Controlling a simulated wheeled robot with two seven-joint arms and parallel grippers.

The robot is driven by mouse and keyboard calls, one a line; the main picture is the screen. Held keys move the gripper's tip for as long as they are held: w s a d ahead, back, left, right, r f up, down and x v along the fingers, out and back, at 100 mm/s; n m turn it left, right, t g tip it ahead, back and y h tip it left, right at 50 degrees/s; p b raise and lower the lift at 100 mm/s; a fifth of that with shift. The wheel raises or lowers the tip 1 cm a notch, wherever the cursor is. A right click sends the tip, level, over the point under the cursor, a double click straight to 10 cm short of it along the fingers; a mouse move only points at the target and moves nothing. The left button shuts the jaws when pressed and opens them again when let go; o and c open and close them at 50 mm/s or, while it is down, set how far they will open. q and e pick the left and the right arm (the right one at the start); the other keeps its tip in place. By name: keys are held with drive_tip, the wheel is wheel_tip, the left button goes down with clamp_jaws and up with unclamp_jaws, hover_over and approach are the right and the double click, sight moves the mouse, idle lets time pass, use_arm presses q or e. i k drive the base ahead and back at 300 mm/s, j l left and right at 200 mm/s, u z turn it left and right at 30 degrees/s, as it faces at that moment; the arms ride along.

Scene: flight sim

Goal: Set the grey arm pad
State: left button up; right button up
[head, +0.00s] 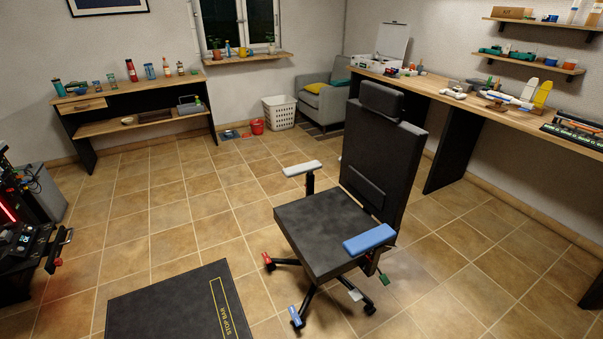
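The grey arm pad (302,168) is a pale, light grey slab on top of a short black post, on the left side of the black office chair (322,230). It sits above the seat level and looks roughly level. A blue arm pad (369,239) is on the chair's right side, lower in the picture and close to the seat edge. The chair has a tall back with a headrest (382,101). Neither of my grippers shows in the head view.
A black mat (165,305) marked "STOP BAR" lies left of the chair. Dark control equipment (25,240) stands at the left edge. A red-tipped caster leg (268,258) and a blue-tipped one (295,315) stick out low. Tiled floor (160,215) is open left of the chair.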

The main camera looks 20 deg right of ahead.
sight(308, 168)
drive_tip(key=i+j+z, duration=0.2)
drive_tip(key=i, duration=0.35)
drive_tip(key=i+j+z, duration=0.2)
drive_tip(key=i, duration=0.35)
drive_tip(key=i+j+z, duration=0.2)
drive_tip(key=i+j, duration=0.3)
